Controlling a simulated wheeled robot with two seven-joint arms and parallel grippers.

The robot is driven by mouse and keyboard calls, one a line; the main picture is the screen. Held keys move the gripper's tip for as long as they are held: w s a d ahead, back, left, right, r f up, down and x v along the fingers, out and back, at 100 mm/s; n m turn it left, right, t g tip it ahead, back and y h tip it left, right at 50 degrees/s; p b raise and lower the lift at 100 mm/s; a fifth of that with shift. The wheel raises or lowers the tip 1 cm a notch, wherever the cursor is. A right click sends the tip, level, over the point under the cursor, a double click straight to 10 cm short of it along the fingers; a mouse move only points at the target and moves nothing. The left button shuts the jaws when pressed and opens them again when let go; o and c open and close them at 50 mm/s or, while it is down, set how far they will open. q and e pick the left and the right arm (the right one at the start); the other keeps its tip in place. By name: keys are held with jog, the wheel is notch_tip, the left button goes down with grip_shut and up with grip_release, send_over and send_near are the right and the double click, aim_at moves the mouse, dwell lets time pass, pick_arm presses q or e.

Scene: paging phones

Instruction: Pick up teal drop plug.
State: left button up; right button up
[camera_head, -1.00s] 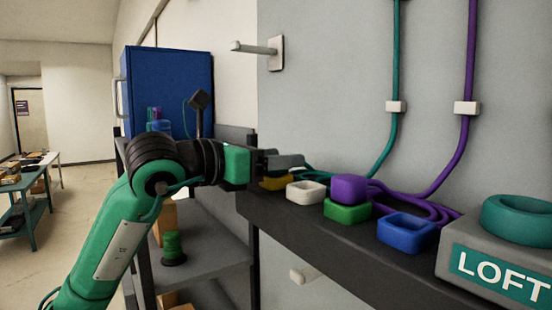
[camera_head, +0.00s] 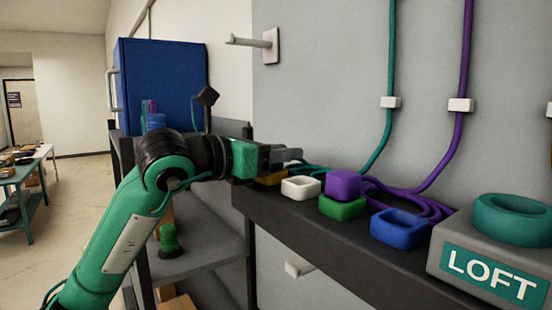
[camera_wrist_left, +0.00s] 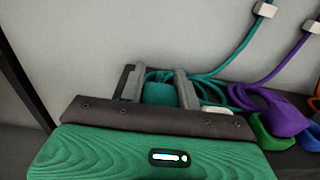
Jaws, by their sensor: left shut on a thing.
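My left gripper (camera_head: 284,156) is at the left end of the dark shelf, above a yellow socket (camera_head: 268,179). The left wrist view shows its two grey fingers (camera_wrist_left: 159,90) on either side of the teal plug (camera_wrist_left: 160,94), shut on it. The plug's lower part is hidden by the gripper's body. In the head view the gripper hides the plug. The teal cable (camera_head: 389,60) hangs down the wall through a white clip and lies coiled beside the plug. My right gripper is in neither view.
On the shelf (camera_head: 300,222) stand a white socket (camera_head: 300,188), a purple plug (camera_head: 342,185) in a green socket (camera_head: 341,208), a blue socket (camera_head: 400,229) and a grey LOFT box (camera_head: 452,238) with a teal ring (camera_head: 510,215). A wall peg (camera_head: 247,42) juts out above.

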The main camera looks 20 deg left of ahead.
pick_arm(q)
jog(key=shift+r, duration=0.15)
notch_tip(320, 180, up, 10)
jog(key=b, duration=0.3)
jog(key=shift+f, duration=0.25)
jog(key=shift+r, duration=0.15)
jog(key=shift+r, duration=0.1)
jog(key=shift+r+p, duration=0.55)
jog(key=shift+r, duration=0.25)
jog(key=s+d+b, duration=0.5)
jog(key=s+d, duration=0.5)
jog(key=d, duration=0.3)
jog(key=s+d+b, duration=0.5)
jog(key=s+d, duration=0.5)
jog(key=d, duration=0.3)
jog(key=shift+s+d, duration=0.25)
jog(key=shift+s, duration=0.1)
dwell(0.5)
